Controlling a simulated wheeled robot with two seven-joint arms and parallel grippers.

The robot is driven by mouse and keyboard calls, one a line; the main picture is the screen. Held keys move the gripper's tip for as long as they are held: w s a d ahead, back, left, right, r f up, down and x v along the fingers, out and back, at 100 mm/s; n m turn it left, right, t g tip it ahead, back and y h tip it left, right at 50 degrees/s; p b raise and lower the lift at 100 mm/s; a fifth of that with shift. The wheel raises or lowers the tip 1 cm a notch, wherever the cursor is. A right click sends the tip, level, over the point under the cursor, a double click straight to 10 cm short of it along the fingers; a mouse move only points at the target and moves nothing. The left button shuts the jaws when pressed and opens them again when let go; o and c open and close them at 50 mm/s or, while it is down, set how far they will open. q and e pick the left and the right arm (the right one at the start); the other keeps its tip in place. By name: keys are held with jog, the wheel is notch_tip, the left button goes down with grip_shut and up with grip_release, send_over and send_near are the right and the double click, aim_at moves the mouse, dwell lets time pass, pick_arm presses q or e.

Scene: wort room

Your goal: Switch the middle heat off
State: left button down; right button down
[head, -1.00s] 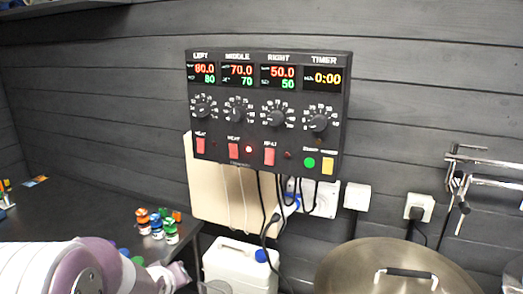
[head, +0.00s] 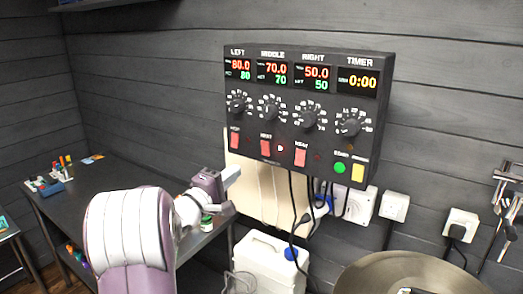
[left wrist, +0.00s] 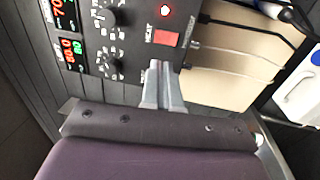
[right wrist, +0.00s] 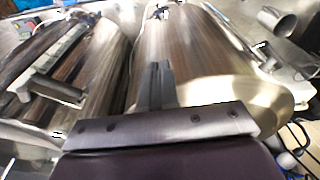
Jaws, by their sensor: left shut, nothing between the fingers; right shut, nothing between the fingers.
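The black control panel (head: 310,165) hangs on the wall, with sections marked left, middle, right and timer. The middle red heat switch (head: 266,145) has a lit red lamp (head: 280,148) beside it. The middle display (head: 272,73) reads 70.0 above 70. My left gripper (head: 232,173) is shut and empty, below and left of the panel. In the left wrist view its fingertips (left wrist: 160,68) point at the panel's lower edge, apart from the middle switch (left wrist: 166,38); the left switch is hidden behind them. My right gripper (right wrist: 156,68) is shut and empty, away from the panel.
A white jerrycan (head: 268,262) and hanging cables (head: 292,205) are below the panel. A steel kettle lid (head: 390,270) is at lower right. A dark table (head: 110,190) stands left. The right wrist view shows large steel vessels (right wrist: 195,65).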

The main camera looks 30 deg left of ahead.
aim_at(266, 145)
pick_arm(q)
jog(key=w+p, duration=0.1)
jog(key=w, duration=0.2)
jog(key=w+r+p, duration=0.1)
jog(key=w+p, duration=0.1)
jog(key=w, duration=0.2)
jog(key=w+p, duration=0.2)
jog(key=w, duration=0.2)
jog(key=shift+w+d+r, duration=0.25)
jog(key=shift+d+r, duration=0.05)
jog(key=shift+d, duration=0.1)
jog(key=shift+w+f, duration=0.1)
jog(key=shift+w, duration=0.5)
jog(key=shift+w+r+p, duration=0.1)
jog(key=shift+r+p, duration=0.15)
jog(key=shift+p, duration=0.3)
jog(key=shift+d, duration=0.15)
